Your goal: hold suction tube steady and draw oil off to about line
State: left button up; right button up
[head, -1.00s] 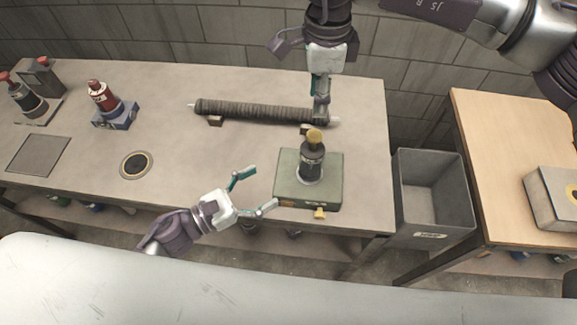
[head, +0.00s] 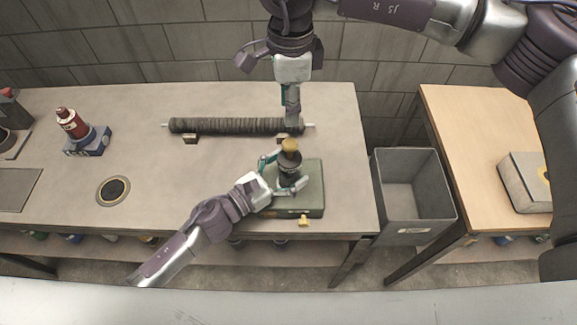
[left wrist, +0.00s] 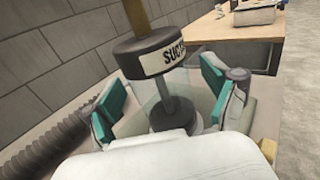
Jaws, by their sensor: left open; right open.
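The suction tube (head: 289,163), dark with a brass-coloured top, stands upright on a green box (head: 313,196) near the bench's front right. The left wrist view shows its black collar (left wrist: 152,56), labelled "SUCT...", above a grey rod and what looks like a clear body. My left gripper (head: 285,173) is open, with a teal-padded finger on either side of the tube; contact cannot be told. The oil and line cannot be made out. My right gripper (head: 291,112) points down, open, at the right end of a dark ribbed mesh tube (head: 222,125).
The mesh tube lies on small brown supports behind the green box. A red-topped bottle (head: 70,123) on a blue base and a round black port (head: 113,190) are to the left. A grey bin (head: 412,190) stands between the bench and a wooden table (head: 450,120).

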aim_at(290, 142)
pick_arm(q)
jog(key=c, duration=1.4)
pick_arm(e)
jog(key=shift+o, duration=1.1)
jog(key=shift+r, duration=0.1)
jog(key=shift+o, duration=0.7)
notch_tip(290, 142, up, 2)
jog(key=shift+r, duration=0.1)
notch_tip(290, 142, down, 12)
jog(key=shift+r, duration=0.1)
